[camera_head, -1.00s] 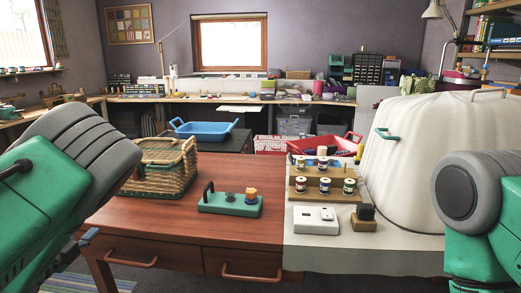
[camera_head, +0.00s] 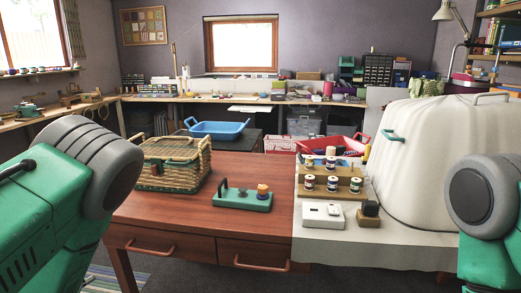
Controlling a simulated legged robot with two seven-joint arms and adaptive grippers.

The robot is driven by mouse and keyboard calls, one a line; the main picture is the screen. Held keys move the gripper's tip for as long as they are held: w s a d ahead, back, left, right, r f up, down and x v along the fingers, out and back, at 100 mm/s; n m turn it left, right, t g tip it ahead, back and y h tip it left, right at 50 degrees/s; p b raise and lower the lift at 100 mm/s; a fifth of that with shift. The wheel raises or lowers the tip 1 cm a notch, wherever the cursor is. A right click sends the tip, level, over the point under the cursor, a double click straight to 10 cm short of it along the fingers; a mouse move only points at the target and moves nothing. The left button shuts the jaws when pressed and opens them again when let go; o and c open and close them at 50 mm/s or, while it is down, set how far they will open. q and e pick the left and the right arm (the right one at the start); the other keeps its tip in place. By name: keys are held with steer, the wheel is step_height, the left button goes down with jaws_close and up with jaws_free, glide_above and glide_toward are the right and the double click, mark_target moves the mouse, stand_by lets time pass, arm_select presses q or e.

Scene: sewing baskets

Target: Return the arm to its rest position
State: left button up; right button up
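My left arm, green with a dark ribbed grey joint, comes in at the left edge. My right arm, green with a round grey joint, is at the right edge. Neither gripper is in the picture. A wicker basket (camera_head: 172,170) with green trim stands on the left part of the red-brown table (camera_head: 165,218). A green tray (camera_head: 240,203) with a dark upright handle and small round items sits in the middle of the table.
A wooden stepped rack (camera_head: 343,189) of thread spools, a white box (camera_head: 323,215) and a small brown block (camera_head: 368,214) stand on the right. A large cream cover (camera_head: 430,165) stands behind my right arm. A blue basket (camera_head: 216,130) is farther back. The table's front middle is clear.

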arm_select(q)
steer(key=s+d+f+n+g+h, duration=0.1)
steer(key=s+d+f+n+g, duration=0.2)
steer(key=s, duration=0.6)
steer(key=s+d+f+n+g+p, duration=0.1)
steer(key=s+d+f+n+g, duration=0.2)
steer(key=s+d, duration=0.3)
steer(key=s+d+f+n+g+h+p, duration=0.1)
steer(key=s+d+f+n+g, duration=0.2)
steer(key=s, duration=0.8)
steer(key=shift+s+d+f+n+g+h, duration=0.3)
steer(key=shift+s+d+f+g, duration=0.1)
steer(key=shift+d+g, duration=0.75)
